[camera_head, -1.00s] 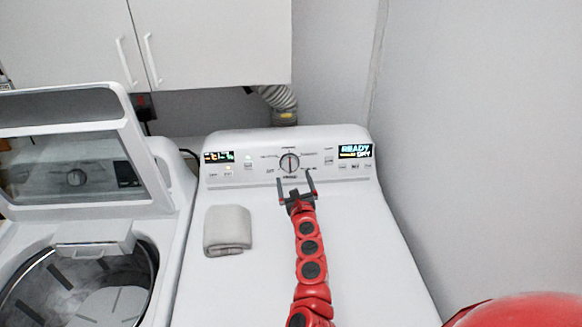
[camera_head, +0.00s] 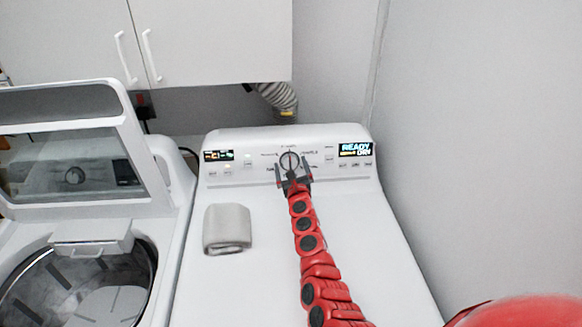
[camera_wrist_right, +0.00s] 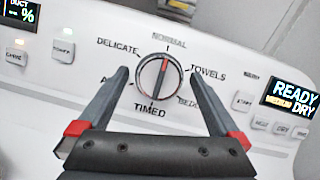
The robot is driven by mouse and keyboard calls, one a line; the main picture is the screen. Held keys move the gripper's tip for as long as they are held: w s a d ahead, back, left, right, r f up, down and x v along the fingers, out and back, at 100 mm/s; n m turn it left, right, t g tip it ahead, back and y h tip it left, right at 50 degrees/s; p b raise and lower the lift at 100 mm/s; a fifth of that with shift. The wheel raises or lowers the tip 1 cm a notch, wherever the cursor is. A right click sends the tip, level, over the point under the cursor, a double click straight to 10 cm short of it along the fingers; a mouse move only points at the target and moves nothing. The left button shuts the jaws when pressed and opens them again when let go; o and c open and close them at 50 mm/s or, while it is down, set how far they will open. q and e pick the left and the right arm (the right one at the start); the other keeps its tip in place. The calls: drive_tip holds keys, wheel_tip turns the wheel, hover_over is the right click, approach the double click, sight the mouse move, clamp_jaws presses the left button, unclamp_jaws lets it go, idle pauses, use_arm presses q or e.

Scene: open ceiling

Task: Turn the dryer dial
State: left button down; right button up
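The dryer dial (camera_head: 289,161) is a round knob at the middle of the dryer's control panel. In the right wrist view the dial (camera_wrist_right: 158,82) is large, with a red mark at its upper right and printed labels such as NORMAL, TOWELS, TIMED and DELICATE around it. My right gripper (camera_head: 293,172) is open at the dial. In the right wrist view its fingers (camera_wrist_right: 158,80) stand on either side of the dial, with gaps between them and the knob. My left gripper is not in view.
The white dryer (camera_head: 274,270) has a display reading READY DRY (camera_head: 355,149). A folded grey cloth (camera_head: 227,228) lies on its top, left of my right arm. An open washer (camera_head: 75,250) stands at the left. Cabinets (camera_head: 210,42) hang above, and a wall (camera_head: 480,150) is at the right.

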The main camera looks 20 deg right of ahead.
drive_tip(key=c, duration=1.2)
drive_tip(key=shift+c, duration=0.2)
drive_tip(key=shift+n, duration=0.4)
drive_tip(key=n+y, duration=0.1)
drive_tip(key=n, duration=0.2)
drive_tip(key=shift+d+y, duration=0.1)
drive_tip(key=shift+y, duration=0.2)
drive_tip(key=n, duration=0.2)
drive_tip(key=n+y+p, duration=0.1)
drive_tip(key=n, duration=0.1)
drive_tip(key=shift+r+n+g+y, duration=0.15)
drive_tip(key=shift+n+g+y, duration=0.15)
drive_tip(key=n, duration=0.2)
drive_tip(key=shift+d+n+g+y+p, duration=0.1)
drive_tip(key=shift+n+g+y+p, duration=0.2)
drive_tip(key=shift+n+y+p, duration=0.1)
drive_tip(key=shift+n+g+y, duration=0.4)
drive_tip(key=shift+n, duration=1)
